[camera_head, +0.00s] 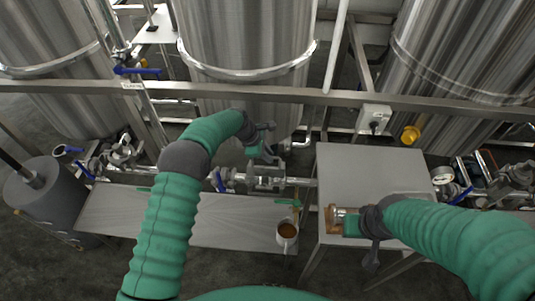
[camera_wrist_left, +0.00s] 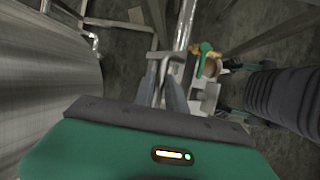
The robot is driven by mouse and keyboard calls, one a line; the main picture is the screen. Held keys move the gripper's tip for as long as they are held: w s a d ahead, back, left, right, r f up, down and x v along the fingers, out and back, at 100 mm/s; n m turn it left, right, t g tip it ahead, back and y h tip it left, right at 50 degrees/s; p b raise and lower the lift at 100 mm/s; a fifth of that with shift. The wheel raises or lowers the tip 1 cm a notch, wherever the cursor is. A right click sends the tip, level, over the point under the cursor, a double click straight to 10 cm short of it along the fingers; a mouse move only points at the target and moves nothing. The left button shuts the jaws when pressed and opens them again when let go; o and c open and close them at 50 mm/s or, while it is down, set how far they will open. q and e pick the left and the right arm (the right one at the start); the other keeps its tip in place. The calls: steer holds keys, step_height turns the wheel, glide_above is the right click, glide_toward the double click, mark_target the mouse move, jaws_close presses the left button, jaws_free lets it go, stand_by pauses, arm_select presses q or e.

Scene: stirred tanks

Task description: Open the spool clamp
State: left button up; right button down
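A steel pipe run with clamped fittings (camera_head: 266,182) crosses the middle of the head view, above the long steel bench. I take the fittings to include the spool clamp, but cannot pick its parts out clearly. My left gripper (camera_head: 268,148) reaches down just above these fittings. In the left wrist view its two grey fingers (camera_wrist_left: 163,92) are apart, with a thin bent metal rod (camera_wrist_left: 164,66) between or just beyond them; contact cannot be told. My right gripper (camera_head: 357,223) is low over the side table, beside a brown block with a metal fitting (camera_head: 336,218). Its fingers are mostly hidden.
A steel side table (camera_head: 370,165) stands to the right of the bench (camera_head: 222,222). A cup of brown liquid (camera_head: 287,232) is at the bench's front edge. Large steel tanks (camera_head: 245,40) stand behind a horizontal rail (camera_head: 290,95). A grey cylinder (camera_head: 45,197) stands at the left.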

arm_select(q)
steer(key=shift+o, duration=1.4)
steer(key=shift+w, duration=0.25)
steer(key=shift+r, duration=0.1)
steer(key=v, duration=1.6)
steer(key=shift+r+b, duration=0.35)
steer(key=shift+b, duration=0.05)
steer(key=shift+s+a, duration=0.15)
